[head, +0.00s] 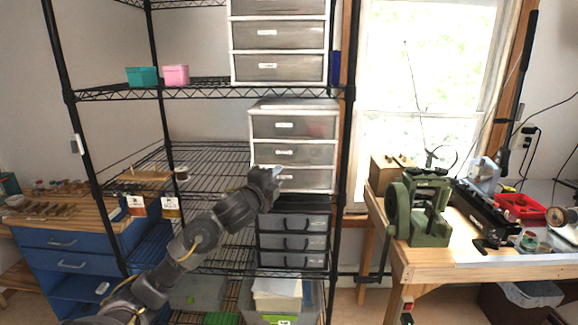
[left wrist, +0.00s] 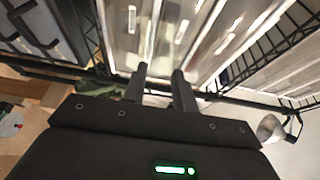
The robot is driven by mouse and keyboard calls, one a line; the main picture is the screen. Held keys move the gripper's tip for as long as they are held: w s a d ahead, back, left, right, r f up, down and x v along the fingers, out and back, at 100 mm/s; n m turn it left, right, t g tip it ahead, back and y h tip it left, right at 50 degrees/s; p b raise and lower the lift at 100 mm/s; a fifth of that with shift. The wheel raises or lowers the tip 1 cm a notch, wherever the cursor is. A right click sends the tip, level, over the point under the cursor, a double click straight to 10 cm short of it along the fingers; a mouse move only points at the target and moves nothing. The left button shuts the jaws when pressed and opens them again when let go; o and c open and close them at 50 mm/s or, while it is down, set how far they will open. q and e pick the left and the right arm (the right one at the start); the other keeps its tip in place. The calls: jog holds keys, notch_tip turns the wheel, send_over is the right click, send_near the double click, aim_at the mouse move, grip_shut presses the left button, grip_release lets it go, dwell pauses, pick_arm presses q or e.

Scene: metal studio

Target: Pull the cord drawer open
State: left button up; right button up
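A white-framed unit with three grey drawers (head: 292,128) stands on the middle wire shelf, each front bearing a small pale label or pull. I cannot read which drawer is the cord drawer. All three fronts look closed. My left gripper (head: 277,175) is in front of the lowest drawer (head: 312,180) of this unit and hides its left part. In the left wrist view my left gripper (left wrist: 160,76) has its two fingers apart, pointing at the pale drawer fronts (left wrist: 165,38). I see nothing held between them. Contact with the drawer cannot be told. My right gripper is not in view.
Another white drawer unit (head: 280,68) stands above, and a dark-framed one (head: 291,240) below. A black rack post (head: 343,150) stands right of the units. A workbench (head: 450,265) with a green machine (head: 420,205) is at right, a blue cabinet (head: 70,250) at left.

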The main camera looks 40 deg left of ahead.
aim_at(291, 165)
pick_arm(q)
jog(key=p+x, duration=0.2)
jog(key=x, duration=0.6)
jog(key=shift+w+r, duration=0.1)
jog(key=shift+w, duration=0.25)
jog(key=shift+w+a+p, duration=0.15)
jog(key=shift+w+p, duration=0.15)
jog(key=shift+w, duration=0.15)
grip_shut()
jog(key=shift+a, duration=0.1)
